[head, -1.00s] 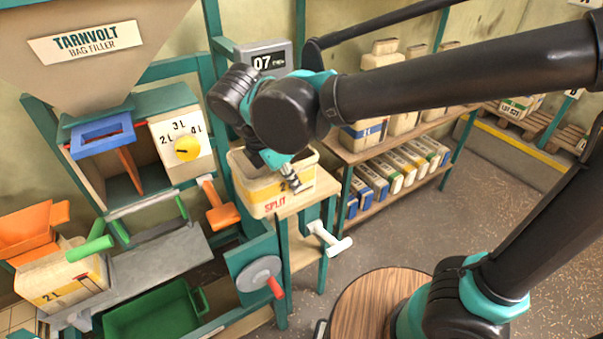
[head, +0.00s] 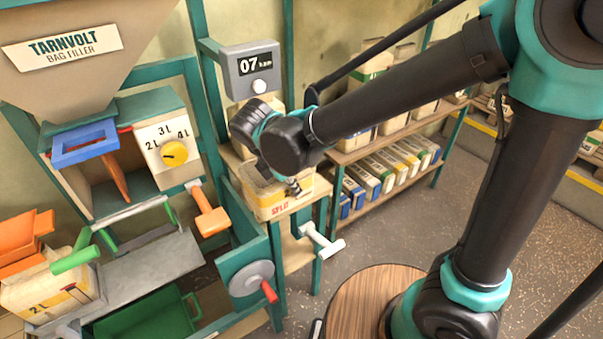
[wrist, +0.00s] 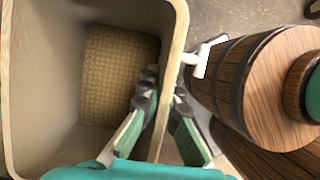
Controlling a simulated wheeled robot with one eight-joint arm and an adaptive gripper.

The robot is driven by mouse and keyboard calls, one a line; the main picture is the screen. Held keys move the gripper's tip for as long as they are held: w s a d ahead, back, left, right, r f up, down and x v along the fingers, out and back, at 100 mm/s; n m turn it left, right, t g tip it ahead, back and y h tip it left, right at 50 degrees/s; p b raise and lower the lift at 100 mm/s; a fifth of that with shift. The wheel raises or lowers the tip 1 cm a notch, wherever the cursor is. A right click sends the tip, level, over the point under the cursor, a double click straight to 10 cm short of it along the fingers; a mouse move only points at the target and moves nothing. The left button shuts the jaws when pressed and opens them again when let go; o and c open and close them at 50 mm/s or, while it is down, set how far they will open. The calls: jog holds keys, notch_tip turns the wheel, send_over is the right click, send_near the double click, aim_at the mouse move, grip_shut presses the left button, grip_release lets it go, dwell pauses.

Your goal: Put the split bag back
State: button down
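In the head view my gripper (head: 293,187) is at the bag's right side, and my wrist hides much of the rim.
A wooden shelf (head: 345,157) with several bags stands behind to the right. The filler, with its yellow dial (head: 174,152), orange handle (head: 209,215) and crank wheel (head: 251,279), crowds the left. A white handle (head: 322,243) juts from the stand.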

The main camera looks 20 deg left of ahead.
jog(key=shift+w+a+f, duration=0.1)
jog(key=shift+w+f, duration=0.5)
jog(key=shift+w, duration=1.2)
jog(key=shift+w+a+f, duration=0.1)
jog(key=shift+w+f, duration=0.45)
jog(key=shift+w, duration=1.2)
jog(key=shift+w+f, duration=0.6)
jog(key=shift+w, duration=1.2)
jog(key=shift+f, duration=0.1)
jog(key=c, duration=1.7)
grip_release()
jog(key=v, duration=1.2)
